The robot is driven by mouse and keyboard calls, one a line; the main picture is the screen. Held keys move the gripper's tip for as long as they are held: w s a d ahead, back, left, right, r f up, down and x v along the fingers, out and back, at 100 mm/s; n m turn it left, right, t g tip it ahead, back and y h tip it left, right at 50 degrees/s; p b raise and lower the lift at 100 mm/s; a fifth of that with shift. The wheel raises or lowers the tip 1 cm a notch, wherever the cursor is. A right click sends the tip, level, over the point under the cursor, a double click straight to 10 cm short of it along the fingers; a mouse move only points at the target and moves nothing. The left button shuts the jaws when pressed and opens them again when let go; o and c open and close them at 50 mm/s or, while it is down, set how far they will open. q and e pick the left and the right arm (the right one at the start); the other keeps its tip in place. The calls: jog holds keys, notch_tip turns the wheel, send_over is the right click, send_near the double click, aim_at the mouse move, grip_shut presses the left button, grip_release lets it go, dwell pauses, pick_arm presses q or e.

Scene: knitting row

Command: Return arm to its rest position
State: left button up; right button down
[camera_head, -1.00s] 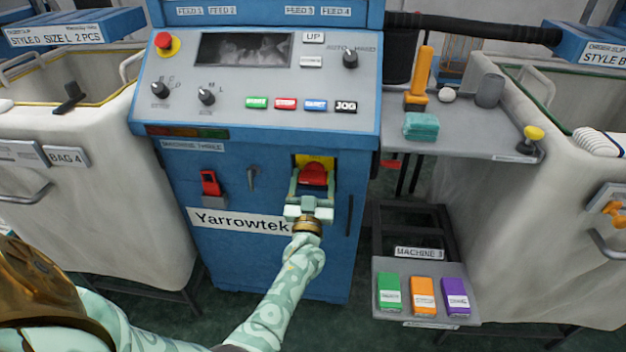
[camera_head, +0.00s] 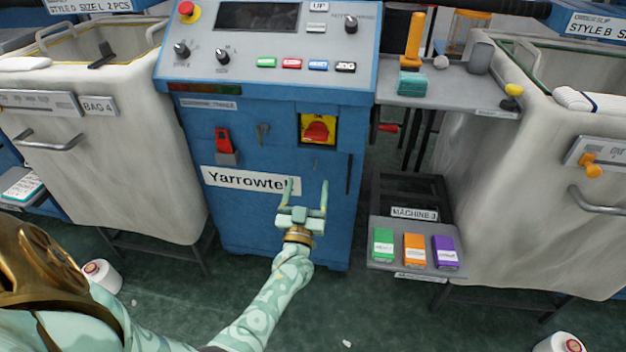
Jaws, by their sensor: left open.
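My left gripper (camera_head: 306,186) is open and empty, with its two pale green fingers pointing up in front of the blue machine (camera_head: 270,228). My left arm (camera_head: 262,312) comes in from the lower left. A red rotary switch (camera_head: 319,130) on a yellow plate sits on the machine's front, above and apart from the fingertips. The gripper covers the right end of the Yarrowtek label (camera_head: 236,179). My right gripper is not in view.
The control panel (camera_head: 262,52) has a dark screen. A white bag bin (camera_head: 100,170) stands at the left and another (camera_head: 510,170) at the right. A low tray (camera_head: 410,262) holds green, orange and purple boxes. Cones of yarn (camera_head: 102,275) stand on the floor.

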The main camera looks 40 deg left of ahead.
pick_arm(q)
jog(key=shift+s+d+f, duration=0.2)
jog(key=shift+s+f, duration=0.05)
jog(key=shift+s, duration=0.15)
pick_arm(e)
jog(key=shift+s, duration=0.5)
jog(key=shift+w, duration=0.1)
